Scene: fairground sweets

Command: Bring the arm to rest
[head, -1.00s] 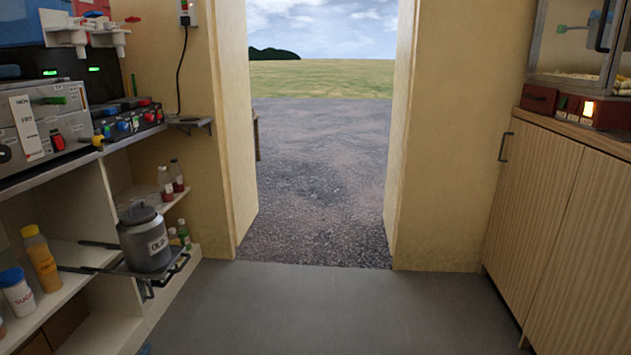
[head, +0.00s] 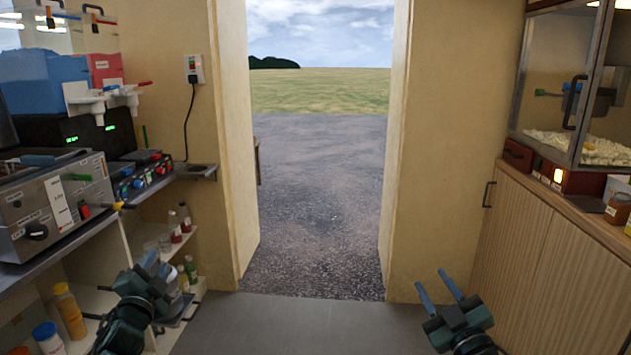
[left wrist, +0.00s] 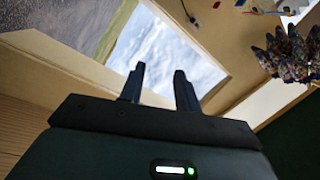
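My left gripper (head: 155,262) shows low at the left in the head view, in front of the white shelf unit. In the left wrist view its two fingers (left wrist: 160,82) stand apart with nothing between them. My right gripper (head: 430,272) is low at the right in the head view, above the floor and left of the wooden cabinet. Its two blue fingers point up and away, apart and empty. A grey canister (head: 176,288) on a shelf bracket is mostly hidden behind my left gripper.
The open doorway (head: 318,190) lies straight ahead, with clear grey floor (head: 290,325) before it. Bottles (head: 70,312) stand on the left shelves. A fryer-like machine (head: 50,205) sits above them. A popcorn case (head: 570,95) stands on the wooden cabinet (head: 545,250) at right.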

